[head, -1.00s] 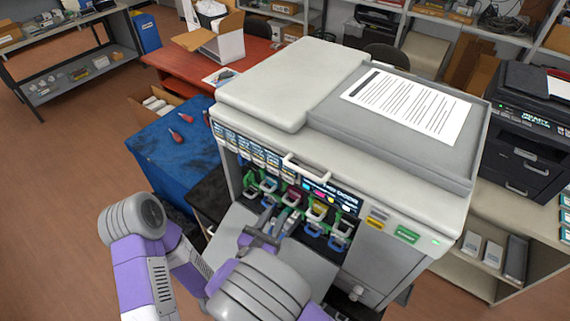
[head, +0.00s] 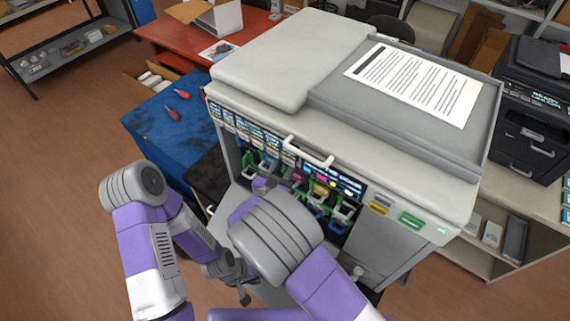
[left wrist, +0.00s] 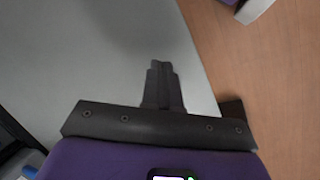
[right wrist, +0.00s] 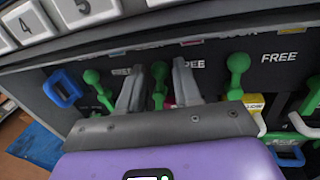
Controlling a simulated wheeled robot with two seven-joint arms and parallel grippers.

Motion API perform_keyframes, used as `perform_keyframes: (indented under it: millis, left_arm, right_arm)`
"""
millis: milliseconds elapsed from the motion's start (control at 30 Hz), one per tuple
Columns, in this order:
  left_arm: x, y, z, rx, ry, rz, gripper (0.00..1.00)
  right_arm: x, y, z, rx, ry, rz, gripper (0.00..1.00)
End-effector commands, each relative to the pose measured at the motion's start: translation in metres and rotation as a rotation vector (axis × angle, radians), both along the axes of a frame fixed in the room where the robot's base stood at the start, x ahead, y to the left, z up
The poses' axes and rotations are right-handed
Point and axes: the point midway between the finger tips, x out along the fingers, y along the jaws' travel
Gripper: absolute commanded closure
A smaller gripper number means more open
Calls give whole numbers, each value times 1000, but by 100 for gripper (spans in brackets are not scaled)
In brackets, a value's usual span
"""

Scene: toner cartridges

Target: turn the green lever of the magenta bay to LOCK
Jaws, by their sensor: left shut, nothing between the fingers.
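The green lever (right wrist: 159,88) of what looks like the magenta bay stands between the fingers of my right gripper (right wrist: 158,85) in the right wrist view. Its knob points roughly up, left of a FREE label (right wrist: 193,63). A bit of magenta shows low behind the fingers. My right gripper is open, one finger on each side of the lever; contact cannot be told. In the head view it reaches the bay row, largely hidden behind its own arm. My left gripper (head: 243,294) is shut and empty, low in front of the printer; its closed fingers (left wrist: 162,85) also show in the left wrist view.
More green levers flank it, one on the left (right wrist: 92,78) and one on the right (right wrist: 238,64). A blue handle (right wrist: 62,88) is at the left. The printer's white handle bar (head: 308,153) juts out above the bays. A blue table (head: 165,130) stands left of the printer.

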Motion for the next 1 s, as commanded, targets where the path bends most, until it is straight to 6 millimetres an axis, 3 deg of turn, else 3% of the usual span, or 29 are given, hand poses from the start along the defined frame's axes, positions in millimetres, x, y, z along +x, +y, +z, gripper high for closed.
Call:
perform_keyframes:
  millis: [133, 367, 533, 800, 1000]
  left_arm:
    - [0, 0, 0, 0, 0, 0, 100]
    - [0, 0, 0, 0, 0, 0, 100]
    - [0, 0, 4, 0, 0, 0, 100]
    - [0, 0, 32, 0, 0, 0, 100]
    - [0, 0, 37, 0, 0, 0, 100]
  right_arm:
    - [0, 0, 0, 0, 0, 0, 67]
    - [0, 0, 0, 0, 1, -1, 100]
    - [0, 0, 1, -14, 11, -1, 100]
    - [4, 6, 5, -160, 117, -1, 100]
    - [5, 8, 3, -210, 154, -2, 100]
